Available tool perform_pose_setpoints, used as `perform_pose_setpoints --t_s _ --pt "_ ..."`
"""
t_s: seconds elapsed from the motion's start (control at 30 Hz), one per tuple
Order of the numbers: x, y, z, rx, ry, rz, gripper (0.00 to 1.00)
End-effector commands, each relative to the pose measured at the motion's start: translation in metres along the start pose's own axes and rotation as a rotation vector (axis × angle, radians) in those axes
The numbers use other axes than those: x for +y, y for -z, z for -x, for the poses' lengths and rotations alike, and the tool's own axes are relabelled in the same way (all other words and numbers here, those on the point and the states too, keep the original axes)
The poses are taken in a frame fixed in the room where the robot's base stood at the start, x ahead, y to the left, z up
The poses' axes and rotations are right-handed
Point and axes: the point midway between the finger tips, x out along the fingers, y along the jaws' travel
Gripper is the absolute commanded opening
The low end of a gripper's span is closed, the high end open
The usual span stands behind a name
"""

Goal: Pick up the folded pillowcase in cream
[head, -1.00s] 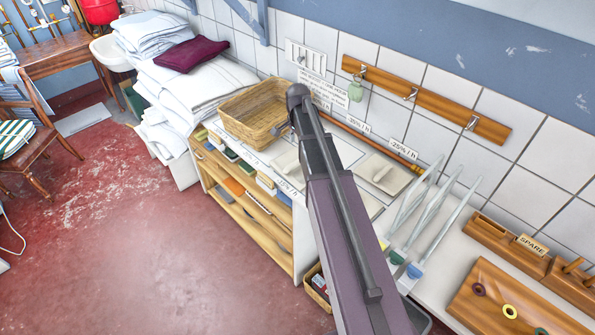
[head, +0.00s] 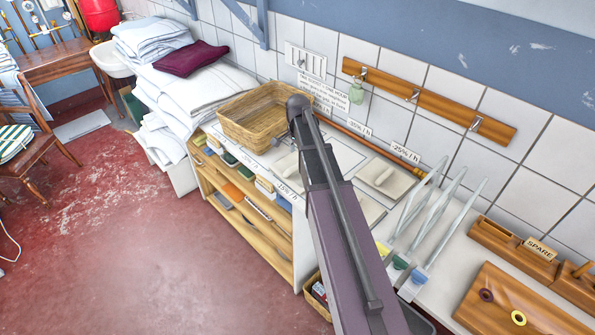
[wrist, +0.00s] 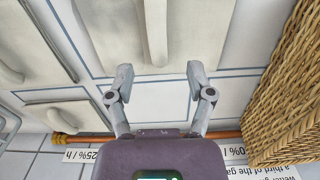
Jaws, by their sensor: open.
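Several flat cream cloth-like pieces, each with a raised ridge, lie in outlined squares on the counter. I cannot tell for certain which is the folded pillowcase. In the wrist view a cream piece (wrist: 205,30) lies ahead of my gripper (wrist: 160,72), its ridge roughly in line with the gap between the fingers. My gripper is open and empty, its fingertips apart on either side. In the head view a cream piece (head: 287,166) lies beside the basket and another (head: 384,176) lies right of my arm. My arm hides part of the counter and my gripper there.
A wicker basket (head: 245,122) stands close by; it also shows at the right of the wrist view (wrist: 285,100). Upright pale rods (head: 432,215) and a wooden board (head: 515,305) are to the right. White linen (head: 195,90) with a maroon cloth (head: 190,58) is at left.

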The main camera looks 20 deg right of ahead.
Motion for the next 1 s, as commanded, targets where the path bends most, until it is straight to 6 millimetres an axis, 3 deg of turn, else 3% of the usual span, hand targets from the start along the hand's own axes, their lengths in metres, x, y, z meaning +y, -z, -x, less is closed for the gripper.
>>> perform_pose_setpoints --t_s 0.6,1.0 --pt "0.002 0.002 -0.044 0.000 0.000 0.001 0.69" --pt "0.002 0.001 -0.051 0.000 0.000 0.001 0.69"
